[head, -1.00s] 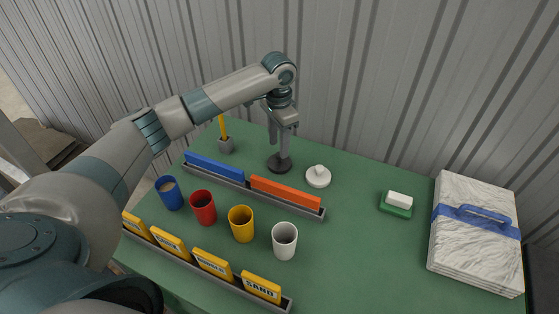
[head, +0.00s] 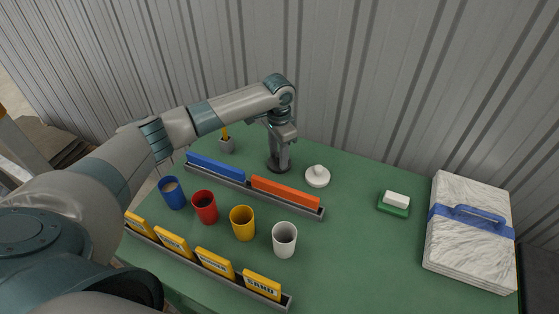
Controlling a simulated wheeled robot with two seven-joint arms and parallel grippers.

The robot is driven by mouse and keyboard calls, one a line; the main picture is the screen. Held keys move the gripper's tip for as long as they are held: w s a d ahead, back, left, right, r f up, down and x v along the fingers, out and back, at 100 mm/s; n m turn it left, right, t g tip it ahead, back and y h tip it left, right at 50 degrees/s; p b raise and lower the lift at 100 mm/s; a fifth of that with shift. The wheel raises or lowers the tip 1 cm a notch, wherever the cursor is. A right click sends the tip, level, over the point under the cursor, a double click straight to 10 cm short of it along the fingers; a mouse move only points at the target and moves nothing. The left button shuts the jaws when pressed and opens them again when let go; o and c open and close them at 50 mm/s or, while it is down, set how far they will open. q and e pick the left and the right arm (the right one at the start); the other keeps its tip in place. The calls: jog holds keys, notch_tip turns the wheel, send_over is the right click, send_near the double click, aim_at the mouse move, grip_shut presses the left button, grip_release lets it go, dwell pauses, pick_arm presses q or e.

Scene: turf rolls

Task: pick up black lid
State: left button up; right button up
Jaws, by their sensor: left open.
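The black lid (head: 278,167) lies flat on the green table behind the tray with the blue and orange blocks. My left gripper (head: 279,158) points down right over the lid, its fingers around the lid's middle and hiding its knob. The jaws are open. Whether the fingertips touch the lid I cannot tell. A white lid (head: 318,177) with a knob lies just to the right of it. My right gripper is not in view.
A grey tray (head: 240,188) holds a blue block (head: 216,168) and an orange block (head: 286,193). Blue, red, yellow and white cups (head: 284,240) stand in front. A sponge (head: 395,203) and a stack of white slabs (head: 470,240) are at right.

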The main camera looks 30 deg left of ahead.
pick_arm(q)
grip_shut()
jog(key=shift+r, duration=0.15)
jog(key=shift+r+b, duration=0.4)
jog(key=shift+r, duration=0.15)
jog(key=r, duration=0.1)
jog(key=r+b, duration=0.1)
jog(key=w+d+r, duration=0.1)
jog(key=shift+r+b, duration=0.1)
jog(key=shift+b, duration=0.25)
jog(key=w+d+r+b, duration=0.3)
jog(key=w+d+r, duration=0.3)
jog(key=d, duration=0.2)
jog(key=shift+w+r+b, duration=0.25)
jog(key=shift+b, duration=0.05)
